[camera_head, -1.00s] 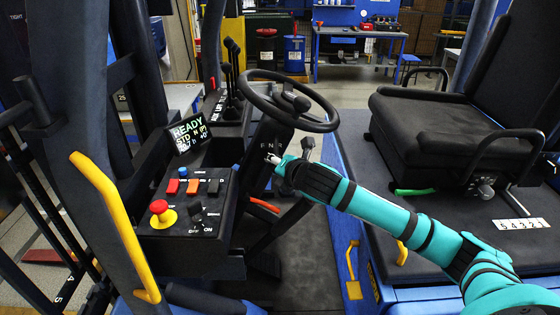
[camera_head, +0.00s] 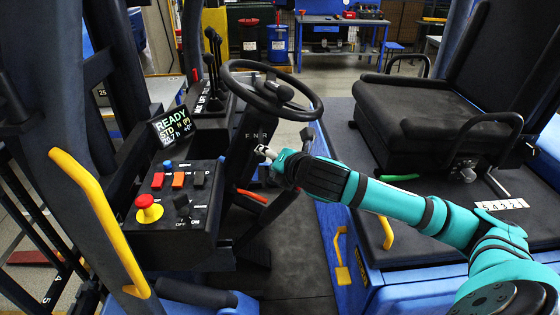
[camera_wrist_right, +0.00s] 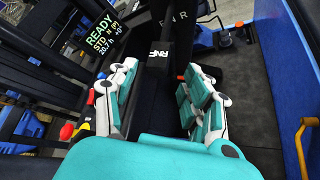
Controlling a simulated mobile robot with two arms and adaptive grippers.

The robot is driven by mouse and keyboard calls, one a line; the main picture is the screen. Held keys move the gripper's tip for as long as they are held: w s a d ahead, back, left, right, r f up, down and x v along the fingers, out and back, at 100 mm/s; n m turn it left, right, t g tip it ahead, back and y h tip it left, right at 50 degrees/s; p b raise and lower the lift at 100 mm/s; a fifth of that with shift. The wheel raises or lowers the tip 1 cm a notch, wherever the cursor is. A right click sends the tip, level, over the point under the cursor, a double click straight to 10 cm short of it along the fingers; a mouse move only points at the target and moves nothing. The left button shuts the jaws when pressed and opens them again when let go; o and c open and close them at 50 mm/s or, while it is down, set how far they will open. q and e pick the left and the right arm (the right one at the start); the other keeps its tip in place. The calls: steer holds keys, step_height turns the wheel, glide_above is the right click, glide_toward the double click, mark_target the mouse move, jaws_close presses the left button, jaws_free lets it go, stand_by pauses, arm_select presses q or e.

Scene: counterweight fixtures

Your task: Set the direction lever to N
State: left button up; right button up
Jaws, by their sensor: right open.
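The gripper is open, with dark space between the fingers. In the head view my right gripper (camera_head: 266,153) is at the steering column, just below the F N R letters (camera_head: 256,135), and hides most of the lever. I cannot tell whether a finger touches it. The display (camera_head: 173,125) reads READY, STD, N (P). My left gripper is not in view.
The steering wheel (camera_head: 272,90) is just above my right gripper. The switch panel with a red emergency button (camera_head: 148,203) is to the left. A seat (camera_head: 425,115) is at the right. A yellow handle (camera_head: 98,215) stands at the left front.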

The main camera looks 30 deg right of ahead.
steer(key=v, duration=0.5)
steer(key=shift+s+r, duration=0.1)
steer(key=shift+s, duration=0.05)
steer(key=shift+s, duration=0.1)
stand_by(0.3)
